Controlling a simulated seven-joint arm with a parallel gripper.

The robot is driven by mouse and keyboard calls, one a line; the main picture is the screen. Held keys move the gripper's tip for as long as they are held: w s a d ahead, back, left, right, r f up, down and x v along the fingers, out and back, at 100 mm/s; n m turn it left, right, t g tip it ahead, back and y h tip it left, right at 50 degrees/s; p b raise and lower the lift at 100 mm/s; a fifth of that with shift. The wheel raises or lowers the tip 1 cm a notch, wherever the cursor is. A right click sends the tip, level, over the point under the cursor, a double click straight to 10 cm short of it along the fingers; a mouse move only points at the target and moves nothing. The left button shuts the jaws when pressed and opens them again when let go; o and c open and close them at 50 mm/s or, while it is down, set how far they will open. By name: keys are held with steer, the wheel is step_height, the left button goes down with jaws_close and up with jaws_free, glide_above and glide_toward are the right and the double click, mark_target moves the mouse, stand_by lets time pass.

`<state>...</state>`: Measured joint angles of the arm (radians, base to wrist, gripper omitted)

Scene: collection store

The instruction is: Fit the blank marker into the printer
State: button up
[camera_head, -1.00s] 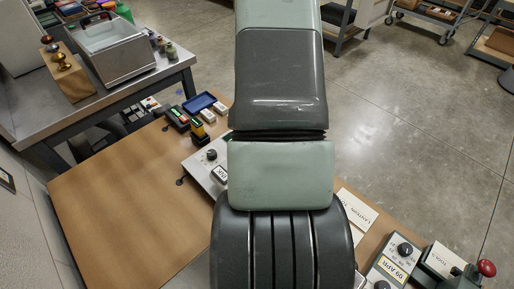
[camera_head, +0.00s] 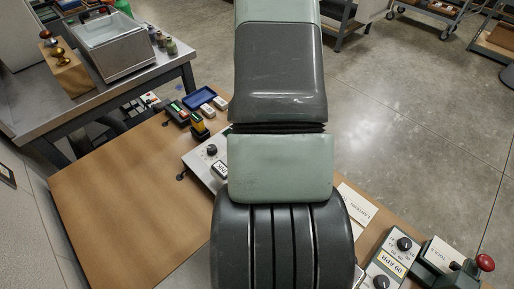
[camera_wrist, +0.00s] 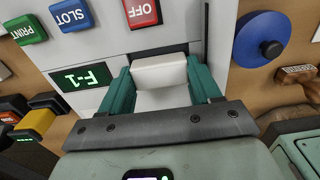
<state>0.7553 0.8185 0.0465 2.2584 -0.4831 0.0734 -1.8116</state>
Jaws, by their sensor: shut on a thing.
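The printer (camera_wrist: 200,20) is a light grey machine. My gripper (camera_wrist: 162,75) has teal fingers shut on the white blank marker (camera_wrist: 160,72), right at this opening. The marker's far end lies at the opening's edge; I cannot tell how deep it sits. In the head view my arm hides the gripper, the marker and most of the printer (camera_head: 203,166).
A blue disc (camera_wrist: 262,40) with a black knob and a wooden stamp (camera_wrist: 296,73) are to the right. A yellow-and-black item (camera_wrist: 36,122) is left of my gripper. A blue tray (camera_head: 198,95) lies on the wooden table (camera_head: 120,205), whose left part is clear. A device marked 99 APR (camera_head: 391,263) stands front right.

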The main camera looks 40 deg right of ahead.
steer(key=shift+f, duration=0.35)
steer(key=o, duration=1.1)
steer(key=shift+s, duration=0.1)
steer(key=shift+s, duration=0.15)
step_height(320, 180, up, 11)
steer(key=shift+w, duration=0.3)
steer(key=shift+f, duration=0.1)
